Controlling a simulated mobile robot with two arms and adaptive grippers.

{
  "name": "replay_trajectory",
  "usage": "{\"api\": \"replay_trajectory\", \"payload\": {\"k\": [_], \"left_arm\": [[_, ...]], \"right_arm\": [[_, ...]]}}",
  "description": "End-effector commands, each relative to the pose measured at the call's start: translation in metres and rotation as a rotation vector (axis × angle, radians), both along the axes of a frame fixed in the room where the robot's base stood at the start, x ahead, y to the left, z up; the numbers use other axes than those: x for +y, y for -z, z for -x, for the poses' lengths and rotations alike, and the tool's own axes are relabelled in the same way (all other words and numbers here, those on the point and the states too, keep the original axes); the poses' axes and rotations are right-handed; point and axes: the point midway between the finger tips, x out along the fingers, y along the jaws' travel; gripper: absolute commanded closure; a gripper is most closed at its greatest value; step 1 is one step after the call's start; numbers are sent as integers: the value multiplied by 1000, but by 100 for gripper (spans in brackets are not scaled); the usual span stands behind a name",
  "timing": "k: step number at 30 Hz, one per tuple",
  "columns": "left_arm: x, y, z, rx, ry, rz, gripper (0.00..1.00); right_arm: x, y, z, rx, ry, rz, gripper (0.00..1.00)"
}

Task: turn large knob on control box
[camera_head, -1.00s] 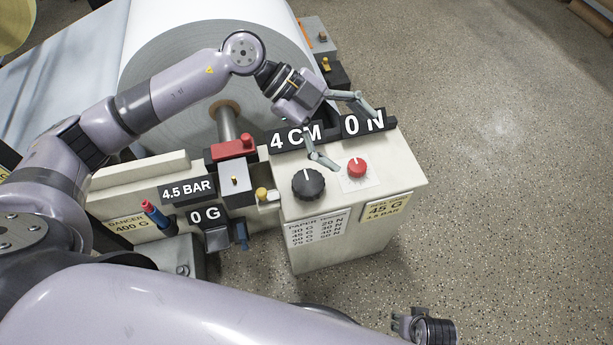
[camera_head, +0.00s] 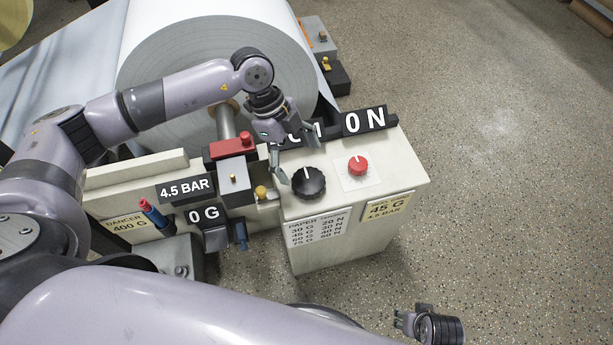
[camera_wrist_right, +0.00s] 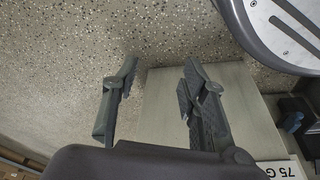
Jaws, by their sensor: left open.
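The control box (camera_head: 405,175) is a cream cabinet with a large black knob (camera_head: 312,188) and a smaller red knob (camera_head: 357,165) on its sloped top. The white mark on the black knob points roughly up. My left gripper (camera_head: 298,166) is open just above and behind the black knob; one finger is at the knob's upper left, the other behind it. Contact cannot be told. My right gripper (camera_head: 401,322) is low at the front right, away from the knobs. In the right wrist view its fingers (camera_wrist_right: 160,62) are apart and empty, near the cabinet's side.
A display reading 0 N (camera_head: 364,121) stands behind the knobs; its neighbour is partly hidden by my left gripper. A red-topped clamp block (camera_head: 232,148) and a yellow knob (camera_head: 262,192) sit to the left. The paper roll (camera_head: 190,50) is behind. Open floor lies to the right.

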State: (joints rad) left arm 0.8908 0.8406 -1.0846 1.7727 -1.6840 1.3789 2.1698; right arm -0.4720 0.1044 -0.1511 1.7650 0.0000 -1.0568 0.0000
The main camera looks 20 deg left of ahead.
Motion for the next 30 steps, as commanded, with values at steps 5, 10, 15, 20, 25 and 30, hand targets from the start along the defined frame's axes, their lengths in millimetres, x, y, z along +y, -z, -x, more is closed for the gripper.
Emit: {"api": "replay_trajectory", "payload": {"k": [5, 10, 15, 20, 25, 30], "left_arm": [[-14, 34, 3, 2, 2, 0, 15], [-21, 51, 4, 1, 0, 0, 15], [-24, 57, 5, 0, 1, 1, 15], [-24, 57, 5, 0, 1, 1, 15], [-24, 57, 5, 0, 1, 1, 22], [-23, 57, 5, 0, 1, 1, 33]], "right_arm": [[0, -17, -5, -11, 2, -1, 60], [0, -29, -8, -17, 3, -1, 60], [0, -33, -8, -17, 3, -1, 60], [0, -34, -8, -17, 3, -1, 60], [0, -34, -8, -17, 3, -1, 60], [1, -34, -8, -17, 3, -1, 60]]}}
